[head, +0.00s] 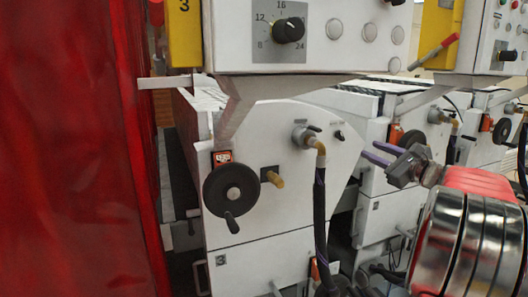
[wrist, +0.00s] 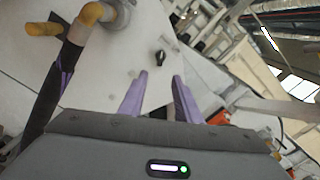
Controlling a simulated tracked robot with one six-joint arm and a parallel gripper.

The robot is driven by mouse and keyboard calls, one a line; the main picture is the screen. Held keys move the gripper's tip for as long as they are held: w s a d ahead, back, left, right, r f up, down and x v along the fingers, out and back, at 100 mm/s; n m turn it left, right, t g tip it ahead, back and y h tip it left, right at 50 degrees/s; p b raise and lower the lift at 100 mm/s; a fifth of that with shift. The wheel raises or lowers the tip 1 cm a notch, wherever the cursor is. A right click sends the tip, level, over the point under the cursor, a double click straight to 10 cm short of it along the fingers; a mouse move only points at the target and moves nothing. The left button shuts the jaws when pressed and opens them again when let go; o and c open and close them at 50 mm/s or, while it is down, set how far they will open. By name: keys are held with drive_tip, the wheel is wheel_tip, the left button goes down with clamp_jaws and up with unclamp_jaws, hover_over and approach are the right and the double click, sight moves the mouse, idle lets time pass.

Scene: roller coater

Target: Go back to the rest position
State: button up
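My gripper (head: 378,154) is at the right in the head view, raised in front of the white machine (head: 265,220) and pointing left. Its two purple fingers are apart with nothing between them. In the wrist view my gripper (wrist: 158,92) also shows the fingers spread and empty. Behind the fingers is the white machine panel (wrist: 128,62) with a small black knob (wrist: 161,57). The fingers look clear of the panel, but the exact gap cannot be told.
A black handwheel (head: 231,190) and a brass-coloured pipe fitting (head: 316,146) with a dark hose (head: 320,215) stick out from the machine. A control box with a dial (head: 289,29) hangs above. A red curtain (head: 65,150) fills the left. More machine units stand behind at right.

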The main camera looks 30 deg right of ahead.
drive_tip(key=s+a+f+n+g+y, duration=0.2)
drive_tip(key=a+f+n+g, duration=0.25)
drive_tip(key=f, duration=0.75)
drive_tip(key=s+a+f+n+g+y, duration=0.1)
drive_tip(key=a+f+n+g, duration=0.2)
drive_tip(key=a, duration=0.4)
drive_tip(key=s+a+f+n+g, duration=0.15)
drive_tip(key=a+f+n, duration=0.25)
drive_tip(key=a, duration=0.4)
drive_tip(key=s+a+n+g, duration=0.1)
drive_tip(key=s+a+n, duration=0.4)
drive_tip(key=a, duration=0.5)
drive_tip(key=s+a+f+n+g, duration=0.1)
drive_tip(key=s+a+n, duration=0.4)
drive_tip(key=a+n, duration=0.3)
drive_tip(key=s+a+f+n+g+h, duration=0.1)
drive_tip(key=s+a+n, duration=0.3)
drive_tip(key=a, duration=1)
drive_tip(key=shift+s+a+f+n, duration=0.2)
drive_tip(key=shift+s+n, duration=0.2)
drive_tip(key=shift+n, duration=0.85)
